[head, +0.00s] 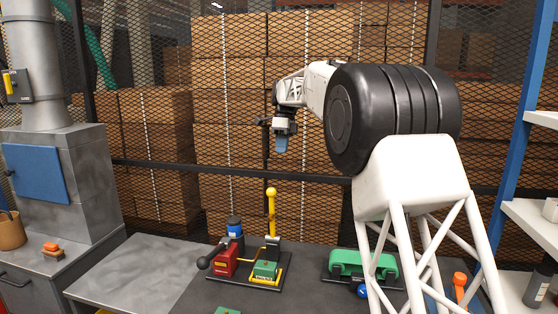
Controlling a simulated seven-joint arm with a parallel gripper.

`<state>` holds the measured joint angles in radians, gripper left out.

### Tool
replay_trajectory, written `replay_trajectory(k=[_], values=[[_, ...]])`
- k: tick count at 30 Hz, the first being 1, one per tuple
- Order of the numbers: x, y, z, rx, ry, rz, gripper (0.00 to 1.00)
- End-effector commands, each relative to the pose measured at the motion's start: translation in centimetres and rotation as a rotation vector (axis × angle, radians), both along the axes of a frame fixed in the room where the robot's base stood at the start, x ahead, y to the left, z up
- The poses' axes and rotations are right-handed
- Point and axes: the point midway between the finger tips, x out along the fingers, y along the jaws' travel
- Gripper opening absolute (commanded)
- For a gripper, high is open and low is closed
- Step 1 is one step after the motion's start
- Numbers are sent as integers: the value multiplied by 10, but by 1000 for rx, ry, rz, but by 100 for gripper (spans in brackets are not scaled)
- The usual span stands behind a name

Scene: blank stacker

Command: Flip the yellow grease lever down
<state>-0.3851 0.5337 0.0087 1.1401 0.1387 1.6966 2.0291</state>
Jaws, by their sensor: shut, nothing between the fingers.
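The yellow lever (271,215) with a round knob on top stands upright on the dark base plate (285,275) at the middle of the bench. My gripper (281,150) hangs in the air above the lever and slightly to its right, apart from it. Its blue fingers point down and are shut with nothing held.
Next to the lever are a red block (225,262) with a black-knobbed handle, a blue-capped canister (235,228) and a green block (265,269). A green fixture (362,263) stands right. The wire mesh fence (150,190) is behind. The air between gripper and lever is clear.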

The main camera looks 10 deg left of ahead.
Motion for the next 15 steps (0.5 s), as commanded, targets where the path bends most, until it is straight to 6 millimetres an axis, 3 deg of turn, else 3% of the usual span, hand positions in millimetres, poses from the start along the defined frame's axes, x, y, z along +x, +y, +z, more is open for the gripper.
replay_trajectory(k=[8,15], values=[[-8,1,-25,-1,2,0,0],[-17,2,-60,-1,2,0,0]])
